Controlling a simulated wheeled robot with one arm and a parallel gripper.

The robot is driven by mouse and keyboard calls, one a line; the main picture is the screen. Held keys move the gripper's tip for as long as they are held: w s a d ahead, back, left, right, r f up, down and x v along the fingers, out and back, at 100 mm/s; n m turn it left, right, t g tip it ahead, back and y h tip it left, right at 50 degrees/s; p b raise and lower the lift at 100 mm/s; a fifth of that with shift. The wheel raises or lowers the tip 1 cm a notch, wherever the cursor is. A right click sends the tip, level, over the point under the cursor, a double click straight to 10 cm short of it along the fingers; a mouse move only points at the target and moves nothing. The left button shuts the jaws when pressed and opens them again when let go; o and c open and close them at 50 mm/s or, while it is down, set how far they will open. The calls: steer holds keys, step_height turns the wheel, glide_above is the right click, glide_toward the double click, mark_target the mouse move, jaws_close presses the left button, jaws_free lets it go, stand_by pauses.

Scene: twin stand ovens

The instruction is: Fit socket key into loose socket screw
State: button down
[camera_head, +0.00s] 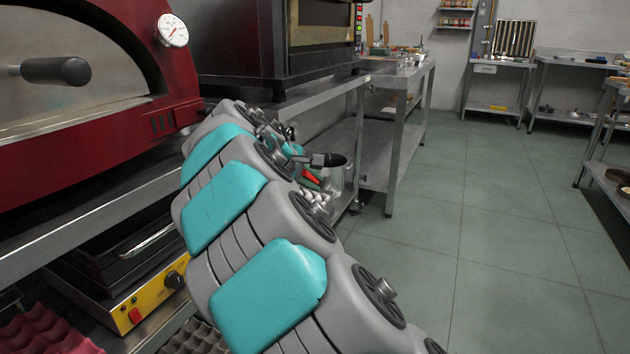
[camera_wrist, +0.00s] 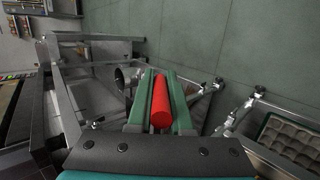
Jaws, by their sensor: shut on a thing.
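My gripper (camera_wrist: 161,76) is shut on a red cylindrical handle (camera_wrist: 161,106), which lies between its two green fingers in the wrist view. This looks like the handle of the socket key; the key's shaft and tip cannot be made out. In the head view my arm reaches away beside the oven stand and hides most of the gripper. A bit of the red handle (camera_head: 311,179) shows beyond the arm, near the stand's lower right end. I cannot pick out the loose socket screw in either view, nor tell whether the key touches anything.
A red oven (camera_head: 90,130) and a dark oven (camera_head: 265,40) stand on metal stands at the left. A black-handled thing (camera_head: 326,160) sticks out near my gripper. A compartment tray (camera_wrist: 290,140) is at the wrist view's right. The green tiled floor (camera_head: 480,220) is clear at right.

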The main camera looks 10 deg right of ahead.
steer(key=shift+w+a, duration=0.2)
steer(key=shift+a, duration=0.05)
stand_by(0.7)
steer(key=c, duration=0.8)
jaws_free()
steer(key=shift+o, duration=0.2)
steer(key=v, duration=1.4)
